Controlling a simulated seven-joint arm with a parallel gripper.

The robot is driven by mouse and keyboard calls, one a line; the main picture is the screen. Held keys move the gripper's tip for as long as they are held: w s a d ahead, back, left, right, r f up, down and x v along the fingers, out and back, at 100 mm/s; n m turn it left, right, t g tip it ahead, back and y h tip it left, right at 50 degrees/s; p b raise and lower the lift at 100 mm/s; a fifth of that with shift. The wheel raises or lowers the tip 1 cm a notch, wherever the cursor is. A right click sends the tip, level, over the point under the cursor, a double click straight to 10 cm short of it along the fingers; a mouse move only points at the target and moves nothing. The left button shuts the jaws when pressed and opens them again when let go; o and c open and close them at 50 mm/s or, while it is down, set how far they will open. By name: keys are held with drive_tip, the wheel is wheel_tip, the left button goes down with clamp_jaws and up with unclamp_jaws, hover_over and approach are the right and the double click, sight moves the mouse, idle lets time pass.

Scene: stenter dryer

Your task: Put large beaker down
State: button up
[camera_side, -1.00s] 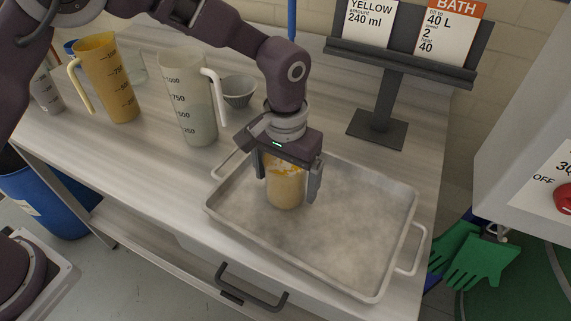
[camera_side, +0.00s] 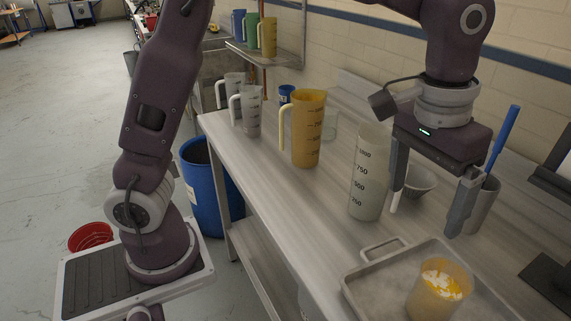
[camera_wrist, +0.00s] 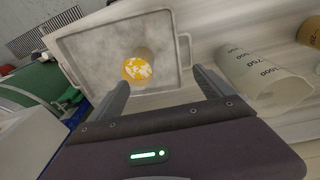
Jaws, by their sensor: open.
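A beaker (camera_side: 434,299) stands upright in the grey metal tray (camera_side: 388,267), with yellow-orange and white material inside. The wrist view shows the beaker (camera_wrist: 137,70) from above, standing within the tray (camera_wrist: 88,52). My gripper (camera_side: 425,218) is open and empty. It hangs above the tray, higher than the beaker and apart from it. In the wrist view my gripper (camera_wrist: 160,78) has its two fingers spread, with nothing between them. The lower right part of the tray is cut off in the side view.
A clear graduated jug (camera_side: 369,180) stands close left of my gripper. A grey bowl (camera_side: 420,181) and a cup with a blue rod (camera_side: 484,205) are behind the fingers. A yellow jug (camera_side: 307,130) stands farther left. Bare tabletop (camera_side: 290,215) lies along the front edge.

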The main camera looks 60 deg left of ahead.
drive_tip(key=s+a+r+t, duration=0.2)
drive_tip(key=s+a+r, duration=0.4)
drive_tip(key=s+a, duration=0.35)
drive_tip(key=s+a+f+t, duration=0.2)
drive_tip(key=s+a, duration=0.4)
drive_tip(key=s, duration=0.5)
drive_tip(key=shift+s+a+f+n+t+y, duration=0.3)
drive_tip(key=shift+s+a+f+n, duration=0.1)
drive_tip(key=shift+f, duration=0.45)
drive_tip(key=shift+w+d, duration=0.1)
